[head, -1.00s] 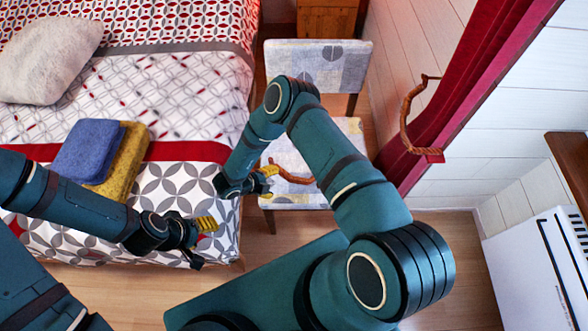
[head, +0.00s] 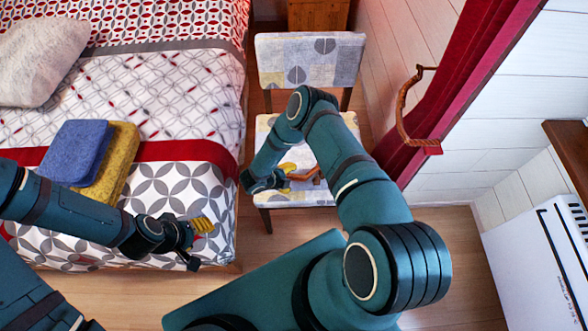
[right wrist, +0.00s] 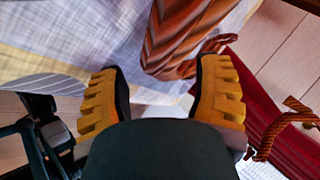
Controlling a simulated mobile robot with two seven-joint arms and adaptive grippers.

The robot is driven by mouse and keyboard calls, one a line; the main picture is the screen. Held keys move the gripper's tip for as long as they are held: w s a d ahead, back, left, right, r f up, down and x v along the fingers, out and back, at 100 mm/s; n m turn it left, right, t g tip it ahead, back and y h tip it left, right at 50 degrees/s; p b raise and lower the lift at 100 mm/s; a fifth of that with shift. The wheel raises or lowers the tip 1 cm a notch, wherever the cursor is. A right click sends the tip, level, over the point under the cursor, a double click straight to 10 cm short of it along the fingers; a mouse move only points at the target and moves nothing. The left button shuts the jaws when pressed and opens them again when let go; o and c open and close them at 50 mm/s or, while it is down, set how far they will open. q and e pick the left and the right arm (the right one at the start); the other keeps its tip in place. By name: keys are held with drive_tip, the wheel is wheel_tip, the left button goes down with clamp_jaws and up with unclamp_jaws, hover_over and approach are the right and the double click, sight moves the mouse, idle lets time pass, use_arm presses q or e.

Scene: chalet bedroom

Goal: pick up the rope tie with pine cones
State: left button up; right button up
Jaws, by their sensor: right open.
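The orange-brown rope tie (head: 306,174) lies on the chair seat, partly hidden by my right arm. In the right wrist view, a thick twisted part of the rope tie (right wrist: 182,38) fills the top middle. It shows between the yellow ribbed fingers of my right gripper (right wrist: 160,85), nearer the right finger. My right gripper (head: 286,178) is open beside the rope tie over the seat and is not closed on it. I cannot make out pine cones. My left gripper (head: 200,238) is over the bed's near end; its opening is unclear.
The patterned chair (head: 312,62) stands between the bed (head: 170,100) and the white wall. A similar rope (head: 403,112) hangs by the red curtain (head: 440,90). Blue (head: 75,152) and yellow (head: 118,160) folded cloths lie on the bed. A white heater (head: 535,265) stands at right.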

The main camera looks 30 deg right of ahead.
clamp_jaws()
idle(0.4)
drive_tip(key=w+r+n+t+y+p, duration=0.1)
drive_tip(key=w+r+n+t, duration=0.2)
drive_tip(key=r, duration=0.9)
drive_tip(key=w+r+n+t+y+p, duration=0.15)
drive_tip(key=w+r+n, duration=0.3)
drive_tip(key=r, duration=0.75)
drive_tip(key=s+a+r+n+t+y, duration=0.1)
drive_tip(key=a+r+n+y, duration=0.1)
drive_tip(key=r, duration=0.6)
drive_tip(key=s+a+r+n+t+y, duration=0.1)
drive_tip(key=a+r+n+t+y, duration=0.1)
drive_tip(key=r+n, duration=0.4)
drive_tip(key=shift+s+a+r+n+y, duration=0.35)
drive_tip(key=shift+a+r+y, duration=0.15)
drive_tip(key=shift+r+y, duration=0.5)
drive_tip(key=shift+f, duration=0.1)
